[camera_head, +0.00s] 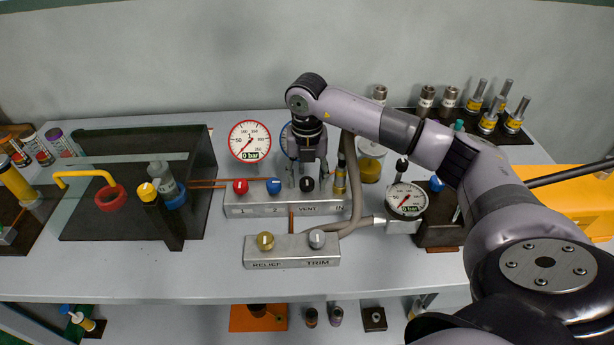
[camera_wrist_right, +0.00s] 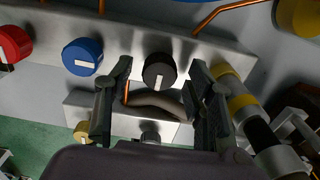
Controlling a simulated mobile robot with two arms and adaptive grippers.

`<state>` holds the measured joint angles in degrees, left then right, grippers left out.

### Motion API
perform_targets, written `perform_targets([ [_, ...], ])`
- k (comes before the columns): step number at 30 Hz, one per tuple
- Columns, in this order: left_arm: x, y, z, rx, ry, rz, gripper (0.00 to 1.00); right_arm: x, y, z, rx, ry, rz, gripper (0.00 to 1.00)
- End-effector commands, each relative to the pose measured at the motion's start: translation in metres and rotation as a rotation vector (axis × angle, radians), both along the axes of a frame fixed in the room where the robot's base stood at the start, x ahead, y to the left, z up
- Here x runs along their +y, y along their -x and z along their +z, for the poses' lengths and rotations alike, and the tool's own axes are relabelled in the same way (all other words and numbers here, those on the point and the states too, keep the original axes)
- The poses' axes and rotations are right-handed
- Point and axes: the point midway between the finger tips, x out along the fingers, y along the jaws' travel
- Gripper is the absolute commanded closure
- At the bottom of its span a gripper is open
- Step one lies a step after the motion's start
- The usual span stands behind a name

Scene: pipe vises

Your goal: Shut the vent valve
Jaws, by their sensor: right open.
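The vent valve is a black knob (camera_head: 307,184) above the VENT label on the grey manifold block (camera_head: 240,208). In the right wrist view the black knob (camera_wrist_right: 159,71) has a white mark that stands roughly upright, slightly tilted. My right gripper (camera_head: 307,185) reaches down over it. In the right wrist view the fingers of my right gripper (camera_wrist_right: 160,85) are open, one on each side of the knob, with gaps showing; I cannot tell whether they surround it in depth. My left gripper is not in view.
A blue knob (camera_wrist_right: 82,57) and a red knob (camera_wrist_right: 13,44) stand left of the black one. A yellow-banded fitting (camera_wrist_right: 238,98) is close to the right finger. A lower block (camera_head: 291,253) holds the relief and trim knobs. A hose (camera_head: 356,195) runs nearby. Gauges (camera_head: 249,141) read 0 bar.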

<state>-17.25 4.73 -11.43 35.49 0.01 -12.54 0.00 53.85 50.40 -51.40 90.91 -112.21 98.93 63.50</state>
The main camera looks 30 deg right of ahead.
Motion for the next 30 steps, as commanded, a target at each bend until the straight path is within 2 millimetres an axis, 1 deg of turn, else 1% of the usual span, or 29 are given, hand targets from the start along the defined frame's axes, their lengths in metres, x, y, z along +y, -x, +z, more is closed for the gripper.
perform_targets([
  [2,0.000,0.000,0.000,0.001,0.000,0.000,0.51,0.000,-0.001,0.006,-0.002,0.000,0.000,0.51],
  [5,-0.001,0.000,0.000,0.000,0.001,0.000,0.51,0.000,-0.001,0.020,-0.005,0.000,0.000,0.51],
  [12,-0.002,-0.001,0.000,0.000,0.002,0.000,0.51,0.000,-0.002,0.071,-0.006,0.000,0.000,0.51],
  [15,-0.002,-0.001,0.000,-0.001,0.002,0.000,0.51,0.000,-0.001,0.091,-0.005,0.000,0.000,0.51],
  [18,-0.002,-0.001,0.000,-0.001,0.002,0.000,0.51,0.000,-0.001,0.105,-0.004,0.000,-0.001,0.51],
  [21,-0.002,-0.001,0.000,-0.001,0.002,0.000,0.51,0.000,-0.001,0.114,-0.002,-0.001,0.000,0.51],
  [24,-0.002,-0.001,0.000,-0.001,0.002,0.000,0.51,0.000,0.000,0.119,-0.001,-0.001,0.000,0.51],
  [30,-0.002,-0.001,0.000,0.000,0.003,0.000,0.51,0.000,0.000,0.120,-0.001,-0.001,0.000,0.51],
])
